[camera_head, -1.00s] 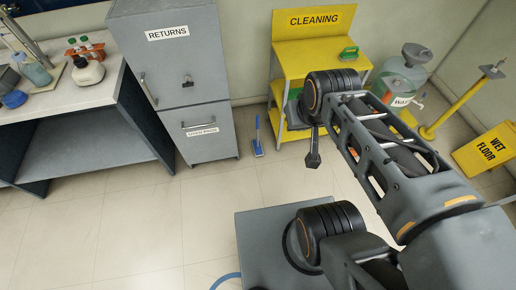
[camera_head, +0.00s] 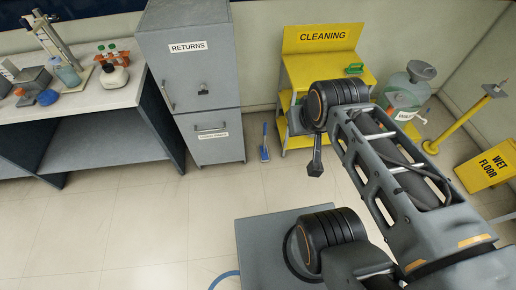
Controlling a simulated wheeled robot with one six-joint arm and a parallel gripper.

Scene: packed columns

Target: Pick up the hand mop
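A blue tool with a thin upright handle and a flat blue foot, which looks like the hand mop (camera_head: 265,150), stands on the floor between the grey cabinet and the yellow cleaning stand. My gripper (camera_head: 315,165) hangs below the wrist end of my arm, to the right of the mop in the picture and apart from it. It is small and dark, and its fingers cannot be told apart. Nothing shows held in it.
The grey RETURNS cabinet (camera_head: 190,75) stands left of the mop. The yellow CLEANING stand (camera_head: 325,70), with a green brush (camera_head: 355,68) on top, stands right. A counter (camera_head: 90,100) is at left. A yellow WET FLOOR sign (camera_head: 490,168) stands far right. The floor in front is clear.

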